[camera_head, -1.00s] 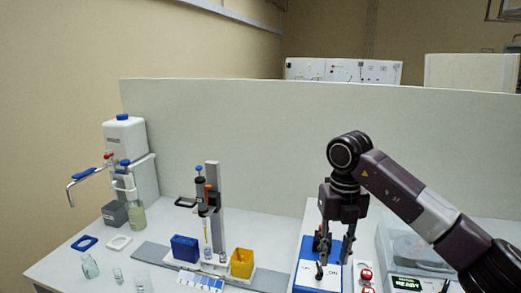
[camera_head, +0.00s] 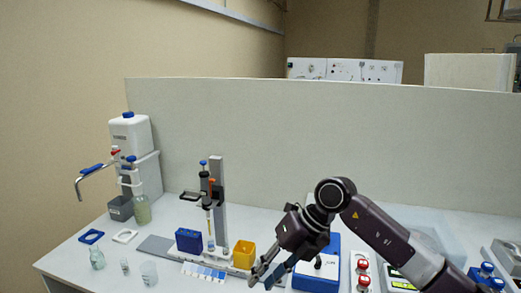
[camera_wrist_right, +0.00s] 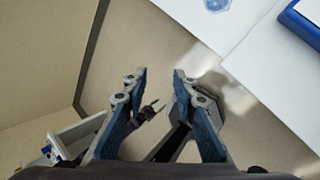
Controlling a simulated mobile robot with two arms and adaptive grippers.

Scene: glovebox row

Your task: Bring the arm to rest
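My right gripper (camera_head: 263,275) is tilted down and to the left, at the front of the bench in the head view. It is beside the blue-and-white device (camera_head: 327,268) and holds nothing. In the right wrist view its two blue-padded fingers (camera_wrist_right: 160,85) stand apart with a clear gap and only floor between them. My right arm comes in from the lower right. My left arm does not show in the head view. Small dark parts below the fingers in the wrist view are too unclear to name.
A yellow container (camera_head: 243,255), a blue rack (camera_head: 189,240) and a pipette stand (camera_head: 217,200) are left of the gripper. Glassware (camera_head: 97,258) stands at the front left. Red buttons (camera_head: 363,265) are right of the device. A grey panel (camera_head: 300,130) closes the back.

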